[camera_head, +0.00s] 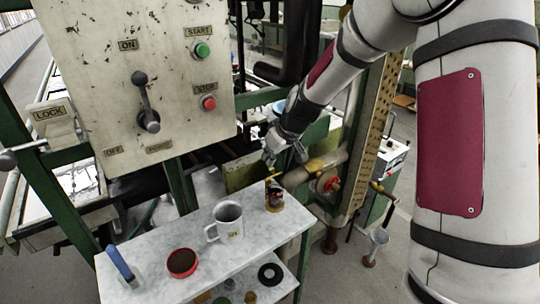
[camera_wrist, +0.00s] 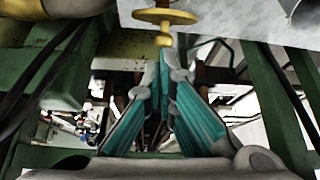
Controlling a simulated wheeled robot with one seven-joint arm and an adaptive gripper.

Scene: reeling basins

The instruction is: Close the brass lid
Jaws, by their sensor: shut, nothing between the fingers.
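A small dark jar (camera_head: 274,194) with brass trim stands at the far right end of the marble-topped table. The yellow brass lid (camera_head: 269,177) shows at the jar's top and looks tilted up, though it is small in the head view. In the wrist view the brass lid (camera_wrist: 165,17) is a round disc with a knob, at the top centre. My gripper (camera_head: 269,160) is just above and behind the lid. In the wrist view its teal-padded fingers (camera_wrist: 164,62) are together and empty, with tips close to the knob. I cannot tell whether they touch it.
On the table (camera_head: 150,252) are a white mug (camera_head: 228,222), a red round tin (camera_head: 182,262) and a blue-handled tool (camera_head: 121,265). A control panel (camera_head: 140,80) stands behind at left. A pipe with a red valve (camera_head: 327,183) is right of the jar.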

